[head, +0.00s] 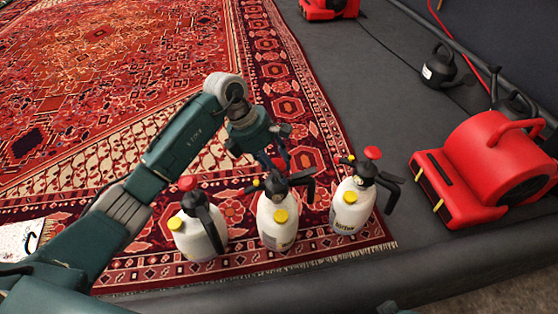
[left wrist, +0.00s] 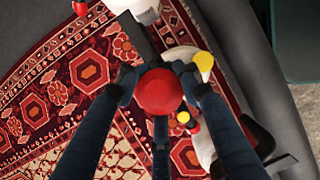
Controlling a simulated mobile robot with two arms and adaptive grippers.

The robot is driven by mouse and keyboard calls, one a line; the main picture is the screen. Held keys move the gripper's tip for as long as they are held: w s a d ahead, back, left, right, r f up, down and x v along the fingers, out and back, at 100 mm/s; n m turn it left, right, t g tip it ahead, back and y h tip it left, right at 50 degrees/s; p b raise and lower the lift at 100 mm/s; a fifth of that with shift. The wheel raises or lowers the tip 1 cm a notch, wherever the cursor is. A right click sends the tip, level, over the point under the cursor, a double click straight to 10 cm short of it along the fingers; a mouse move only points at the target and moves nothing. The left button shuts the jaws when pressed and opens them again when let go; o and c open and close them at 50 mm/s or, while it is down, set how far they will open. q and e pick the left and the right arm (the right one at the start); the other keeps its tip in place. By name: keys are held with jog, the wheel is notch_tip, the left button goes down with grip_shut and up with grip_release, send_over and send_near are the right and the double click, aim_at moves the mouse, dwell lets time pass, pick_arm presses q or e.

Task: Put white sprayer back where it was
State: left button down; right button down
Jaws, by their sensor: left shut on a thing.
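Three white sprayers with black tops, red knobs and yellow caps form a row near the rug's front edge: a left one (head: 190,235), a middle one (head: 278,222) and a right one (head: 350,207). All look upright. My left gripper (head: 274,160) reaches down over the middle sprayer and is shut on its red knob (left wrist: 160,92). Its fingers hide most of that knob in the head view. The middle sprayer's base appears to be at the rug, but I cannot tell whether it touches. My right gripper is not in view.
A patterned red rug (head: 110,60) covers the floor at left. Another red machine (head: 328,8) is at the top. The neighbouring sprayers stand close on both sides.

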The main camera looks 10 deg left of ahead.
pick_arm(q)
jog(key=shift+w, duration=0.1)
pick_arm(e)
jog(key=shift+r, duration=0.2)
pick_arm(q)
jog(key=c, duration=1.1)
grip_release()
jog(key=shift+f, duration=0.15)
jog(key=p+v, duration=0.1)
jog(key=v, duration=1.1)
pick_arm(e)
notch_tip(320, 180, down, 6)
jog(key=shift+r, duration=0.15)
